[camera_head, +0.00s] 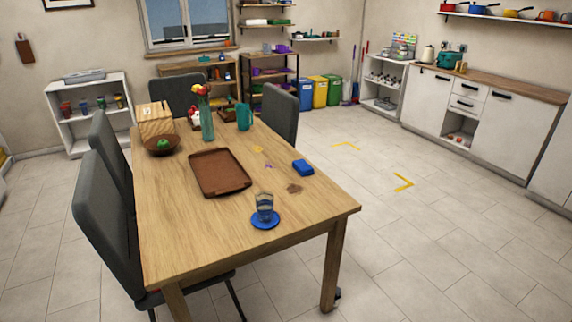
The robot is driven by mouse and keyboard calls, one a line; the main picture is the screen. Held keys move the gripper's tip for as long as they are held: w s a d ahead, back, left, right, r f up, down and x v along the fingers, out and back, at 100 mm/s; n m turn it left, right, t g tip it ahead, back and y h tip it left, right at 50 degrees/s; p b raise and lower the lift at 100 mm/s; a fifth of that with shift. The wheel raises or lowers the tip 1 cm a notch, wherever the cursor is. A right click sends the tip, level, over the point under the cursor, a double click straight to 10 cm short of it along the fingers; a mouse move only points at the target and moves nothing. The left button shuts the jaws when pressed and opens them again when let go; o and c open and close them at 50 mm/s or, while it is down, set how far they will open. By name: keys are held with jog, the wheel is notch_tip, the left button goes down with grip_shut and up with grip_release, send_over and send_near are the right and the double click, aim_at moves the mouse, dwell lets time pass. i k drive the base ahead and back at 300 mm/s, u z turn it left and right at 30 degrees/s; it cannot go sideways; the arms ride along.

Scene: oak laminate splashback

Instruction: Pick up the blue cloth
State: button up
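A small blue folded item (303,167), which looks like the blue cloth, lies on the wooden table (200,245) near its right edge. It is to the right of a brown tray (220,190) and just behind a brown stain (294,188). Nothing covers it. My gripper is not in view.
A glass (265,207) stands on a blue saucer (265,222) at the table's near side. A vase (207,122), bowl (162,150) and teal jug (244,117) stand farther back. Grey chairs (281,113) surround the table's left and far sides. The floor (430,240) on the right is clear.

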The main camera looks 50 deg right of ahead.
aim_at(301, 166)
jog(key=z, duration=4.45)
jog(key=i, duration=0.1)
jog(key=u, duration=2.85)
jog(key=i, duration=0.6)
jog(key=z, duration=0.1)
jog(key=k, duration=0.6)
jog(key=u, duration=0.05)
